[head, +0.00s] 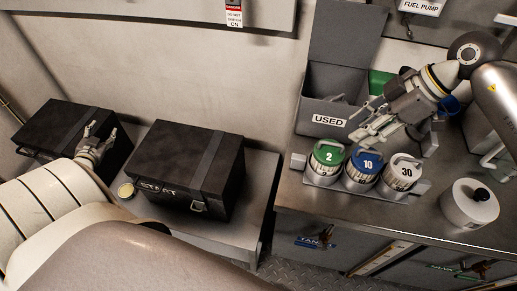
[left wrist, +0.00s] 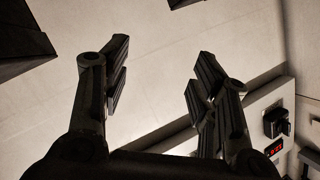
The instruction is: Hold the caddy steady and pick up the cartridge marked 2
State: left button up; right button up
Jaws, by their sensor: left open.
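The cartridge marked 2 (head: 327,161), with a green top and a handle, stands at the left end of the caddy (head: 321,183) on the metal counter. The blue-topped cartridge marked 10 (head: 363,169) and the white-topped cartridge marked 30 (head: 399,175) stand to its right. My right gripper (head: 366,124) is just above and behind the cartridges in the picture; its finger spread and any contact are unclear. My left gripper (head: 98,138) is far left, over the black cases and away from the caddy. In the left wrist view it (left wrist: 160,82) is open and empty.
A grey bin marked USED (head: 321,117) stands open behind the caddy. A white canister with a black knob (head: 470,203) stands to the right. A gap separates the bench and counter.

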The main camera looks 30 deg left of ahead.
pick_arm(q)
jog(key=w+d+r+m+t+h, duration=0.3)
jog(key=w+d+r+t+h, duration=0.2)
jog(key=w+d, duration=0.6)
jog(key=w+d+r+m+t+h, duration=0.1)
jog(key=w+d+r+m+h, duration=0.1)
jog(key=w+d+h, duration=0.45)
jog(key=w+d+r+m+h, duration=0.2)
jog(key=w+d, duration=0.2)
jog(key=d, duration=0.5)
jog(key=m+g+h, duration=0.9)
jog(key=g+h, duration=0.3)
jog(key=h, duration=0.2)
send_near(299, 157)
jog(key=shift+y, duration=0.25)
jog(key=x, duration=1)
jog(key=shift+f, duration=0.25)
grip_shut()
